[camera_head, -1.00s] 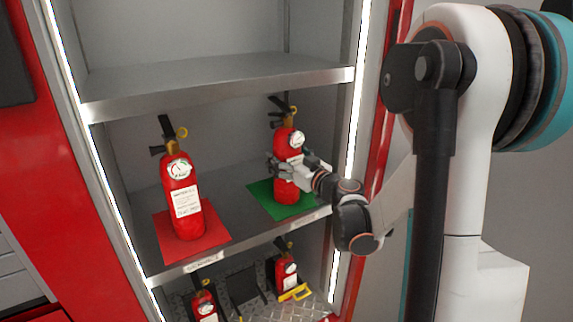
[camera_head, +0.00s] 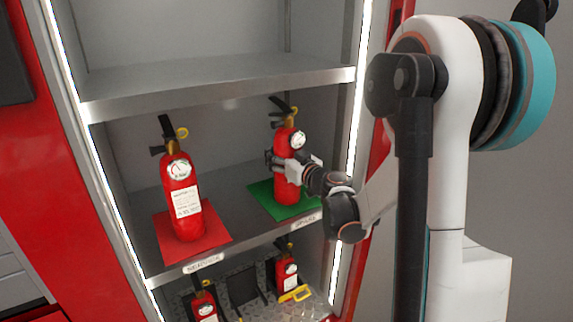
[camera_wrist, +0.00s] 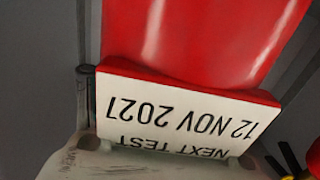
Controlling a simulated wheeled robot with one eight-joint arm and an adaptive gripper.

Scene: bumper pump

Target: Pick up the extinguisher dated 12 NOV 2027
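One red extinguisher (camera_head: 289,185) stands upright on a green mat (camera_head: 262,191) at the right of the middle shelf. In the wrist view its label (camera_wrist: 185,112) fills the lower middle, upside down, reading NEXT TEST 12 NOV 2027, with the red body (camera_wrist: 200,40) above it. My gripper (camera_head: 282,160) is at this extinguisher's mid-height, coming from the right, with a finger showing past its left side. Whether the fingers press on it is unclear. A second extinguisher (camera_head: 182,195) stands on a red mat (camera_head: 212,235) at the left; its label is too small to read.
More extinguishers stand on the lower shelf, at left (camera_head: 204,300) and right (camera_head: 287,270), with a yellow-handled item (camera_head: 295,294). The upper shelf (camera_head: 220,82) is empty above. A lit cabinet post (camera_head: 350,130) is close to my arm at right.

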